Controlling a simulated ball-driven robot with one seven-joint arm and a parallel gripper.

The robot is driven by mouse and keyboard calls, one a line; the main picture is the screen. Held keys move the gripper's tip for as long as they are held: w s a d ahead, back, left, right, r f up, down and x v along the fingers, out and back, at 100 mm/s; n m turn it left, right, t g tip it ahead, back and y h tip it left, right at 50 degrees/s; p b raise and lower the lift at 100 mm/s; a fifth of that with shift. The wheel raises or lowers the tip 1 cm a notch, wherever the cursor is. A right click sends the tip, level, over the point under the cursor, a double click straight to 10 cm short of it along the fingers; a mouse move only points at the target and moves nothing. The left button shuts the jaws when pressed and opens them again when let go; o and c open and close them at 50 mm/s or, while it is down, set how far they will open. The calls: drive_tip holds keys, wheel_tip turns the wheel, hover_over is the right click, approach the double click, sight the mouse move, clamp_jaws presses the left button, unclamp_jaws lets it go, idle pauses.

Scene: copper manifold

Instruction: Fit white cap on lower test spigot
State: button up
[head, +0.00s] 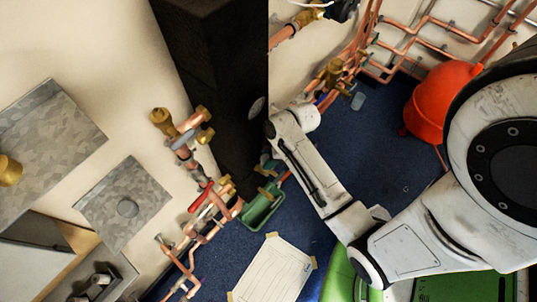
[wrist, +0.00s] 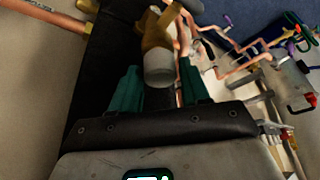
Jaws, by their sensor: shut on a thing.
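In the wrist view, my gripper (wrist: 161,88) has its two teal fingers on either side of a pale grey-white cap (wrist: 160,70) and is shut on it. The cap lies against or just in front of a brass fitting (wrist: 157,32), which appears directly behind it. I cannot tell whether the cap is seated on the fitting or only overlaps it in the picture. In the head view my white arm reaches to the upper left, and the fingers and cap cannot be made out clearly there.
Copper pipework with brass valves (head: 165,120) stands by the cream wall. A red vessel (head: 440,98) stands on the blue floor (head: 385,165). A green tray (head: 262,210) and a taped paper sheet (head: 275,268) lie below. In the wrist view, copper pipes run close at the right.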

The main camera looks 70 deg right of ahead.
drive_tip(key=shift+f, duration=0.1)
drive_tip(key=o, duration=1.1)
drive_tip(key=v, duration=1.3)
drive_tip(key=s+a+f+m+g+h, duration=0.2)
drive_tip(key=a+m, duration=0.4)
drive_tip(key=a, duration=0.6)
drive_tip(key=shift+s+a+g+p, duration=0.15)
drive_tip(key=shift+s+g+p, duration=0.25)
drive_tip(key=shift+s, duration=0.15)
